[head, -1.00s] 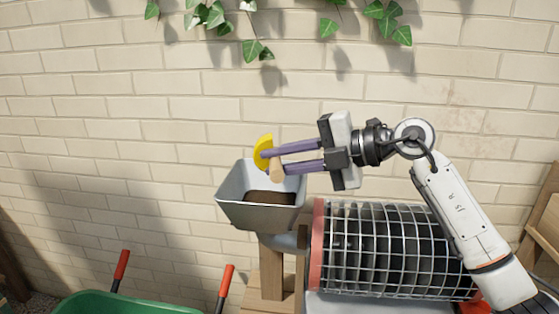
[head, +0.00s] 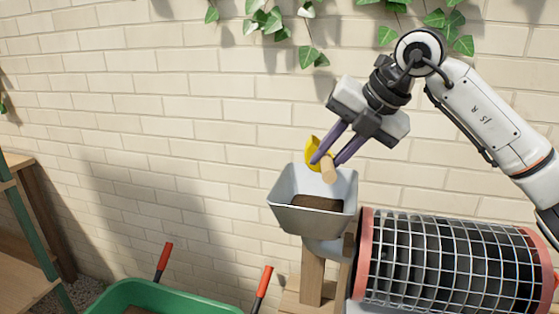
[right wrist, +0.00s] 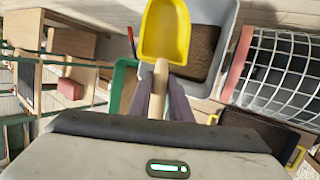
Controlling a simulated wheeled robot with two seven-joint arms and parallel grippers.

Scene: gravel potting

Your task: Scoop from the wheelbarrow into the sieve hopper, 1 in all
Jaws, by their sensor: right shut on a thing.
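My right gripper (head: 334,158) is shut on the wooden handle of a yellow scoop (head: 314,150), above the back of the sieve hopper. In the right wrist view the scoop (right wrist: 165,32) shows an empty yellow bowl. The grey sieve hopper (head: 300,218) holds dark brown soil; it also shows in the right wrist view (right wrist: 228,20). The green wheelbarrow (head: 150,293) with red-gripped handles stands at the lower left, mostly cut off. It shows partly in the right wrist view (right wrist: 122,85). My left gripper is out of view.
The wire drum sieve (head: 450,262) with red end rings lies right of the hopper. A wooden post (head: 312,275) stands under the hopper. A wooden shelf (head: 25,230) stands at the far left. A brick wall with hanging ivy closes the back.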

